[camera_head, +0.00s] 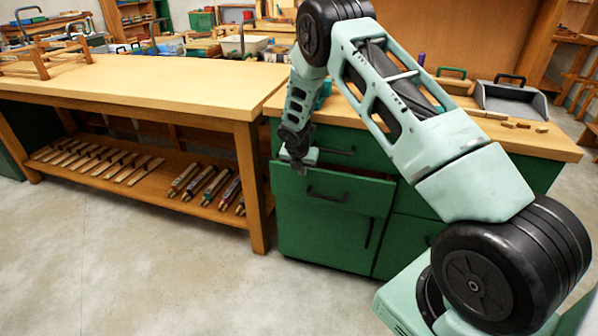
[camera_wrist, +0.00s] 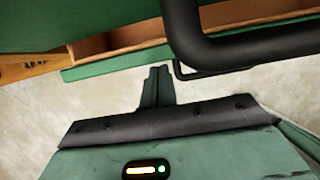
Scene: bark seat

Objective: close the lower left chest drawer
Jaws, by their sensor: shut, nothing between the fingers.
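The lower left drawer (camera_head: 330,192) of the green chest stands pulled out in the head view, with a dark bar handle (camera_head: 327,196) on its front. In the wrist view its wooden inside (camera_wrist: 118,38) shows behind the green top edge of its front (camera_wrist: 115,62). My gripper (camera_head: 300,168) hangs at the left part of this drawer, near its top edge. In the wrist view my gripper (camera_wrist: 158,72) is shut and empty, its tips close to the drawer front. I cannot tell whether they touch it.
The upper drawer handle (camera_head: 330,150) is just above; a large black handle (camera_wrist: 240,42) looms close in the wrist view. A wooden workbench (camera_head: 150,85) with tools on its lower shelf stands at left. The concrete floor (camera_head: 150,270) in front is clear. A dustpan (camera_head: 510,98) lies on the chest top.

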